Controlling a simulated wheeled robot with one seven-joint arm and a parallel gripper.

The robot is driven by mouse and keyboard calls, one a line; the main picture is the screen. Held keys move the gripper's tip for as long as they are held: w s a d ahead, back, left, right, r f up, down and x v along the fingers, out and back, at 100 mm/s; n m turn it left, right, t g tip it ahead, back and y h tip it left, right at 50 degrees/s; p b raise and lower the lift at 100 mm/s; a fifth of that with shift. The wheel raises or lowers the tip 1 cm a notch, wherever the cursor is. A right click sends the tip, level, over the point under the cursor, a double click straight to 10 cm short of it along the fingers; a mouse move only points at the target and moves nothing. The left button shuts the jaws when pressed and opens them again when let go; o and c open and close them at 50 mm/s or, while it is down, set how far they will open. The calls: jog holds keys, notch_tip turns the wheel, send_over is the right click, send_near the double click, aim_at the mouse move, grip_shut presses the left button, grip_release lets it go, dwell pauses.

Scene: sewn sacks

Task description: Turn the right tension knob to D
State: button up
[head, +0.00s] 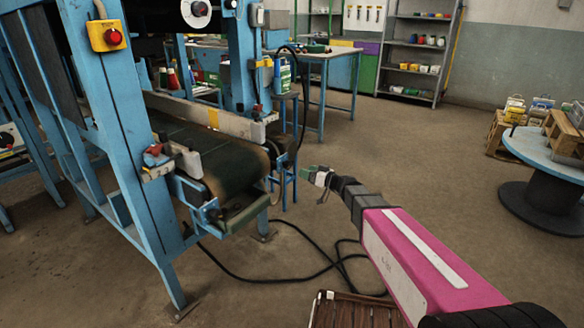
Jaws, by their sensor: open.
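A white dial with a black knob (196,10) sits high on the blue sewing frame, cut by the picture's top edge. Its letters are too small to read, and I cannot tell whether it is the right tension knob. My gripper (313,179) is at the end of my pink arm, in front of the frame and right of the conveyor belt's end. It is open, and I see nothing between its fingers. It is well below and to the right of the dial, apart from it.
A red stop button on a yellow box (107,37) is on the left post. The conveyor belt (225,168) juts toward me. Black cable (270,280) lies on the floor. A round blue table (545,150) stands right. Open floor lies between that table and the conveyor.

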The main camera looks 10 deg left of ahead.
aim_at(291, 165)
jog(key=x, duration=0.8)
jog(key=shift+w+a, duration=0.1)
jog(key=shift+a, duration=0.15)
jog(key=c, duration=0.9)
